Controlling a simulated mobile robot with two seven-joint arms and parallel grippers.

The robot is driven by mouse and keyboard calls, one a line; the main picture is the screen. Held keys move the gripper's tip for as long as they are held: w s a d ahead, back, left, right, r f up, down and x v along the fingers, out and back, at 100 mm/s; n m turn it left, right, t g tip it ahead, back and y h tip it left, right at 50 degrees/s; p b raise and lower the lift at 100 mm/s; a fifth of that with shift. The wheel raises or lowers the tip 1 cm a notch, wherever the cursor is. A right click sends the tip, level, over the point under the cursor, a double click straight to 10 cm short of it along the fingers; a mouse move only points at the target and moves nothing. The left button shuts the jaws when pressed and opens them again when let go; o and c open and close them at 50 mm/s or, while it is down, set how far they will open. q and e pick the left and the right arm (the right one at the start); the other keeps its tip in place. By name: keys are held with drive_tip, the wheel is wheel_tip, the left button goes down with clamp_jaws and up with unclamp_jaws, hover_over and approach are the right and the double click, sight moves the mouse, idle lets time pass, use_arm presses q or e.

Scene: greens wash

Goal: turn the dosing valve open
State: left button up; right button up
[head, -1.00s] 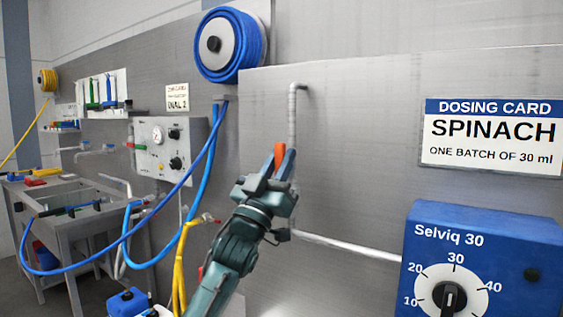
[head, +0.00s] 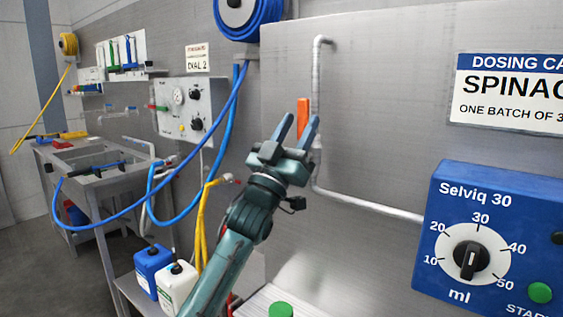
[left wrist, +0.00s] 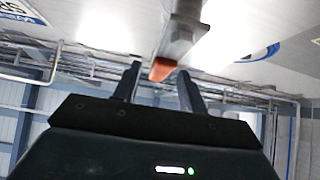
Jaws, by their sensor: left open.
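The dosing valve shows as an upright orange handle (head: 304,113) on the grey vertical pipe (head: 317,80) of the back panel. My left gripper (head: 300,121) is open, its two fingers pointing up at the handle's lower part. In the head view the handle rises behind and between the fingertips. In the left wrist view the handle's orange end (left wrist: 162,70) lies between the fingertips (left wrist: 158,72), with no clear contact. The valve body is partly hidden by the gripper in the head view. My right gripper is not in view.
A blue Selviq 30 dosing unit (head: 450,262) with a dial is at the lower right, below a dosing card (head: 510,90). Blue hose (head: 228,150) and yellow hose (head: 203,225) hang left of my arm. A blue canister (head: 150,262) and a white canister (head: 177,283) stand below.

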use_arm(q)
drive_tip(key=b+v, duration=0.2)
drive_tip(key=v, duration=0.8)
drive_tip(key=shift+s+f, duration=0.2)
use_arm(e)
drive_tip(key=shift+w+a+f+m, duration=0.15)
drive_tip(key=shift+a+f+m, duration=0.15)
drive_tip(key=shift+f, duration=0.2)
use_arm(q)
drive_tip(key=shift+a, duration=0.1)
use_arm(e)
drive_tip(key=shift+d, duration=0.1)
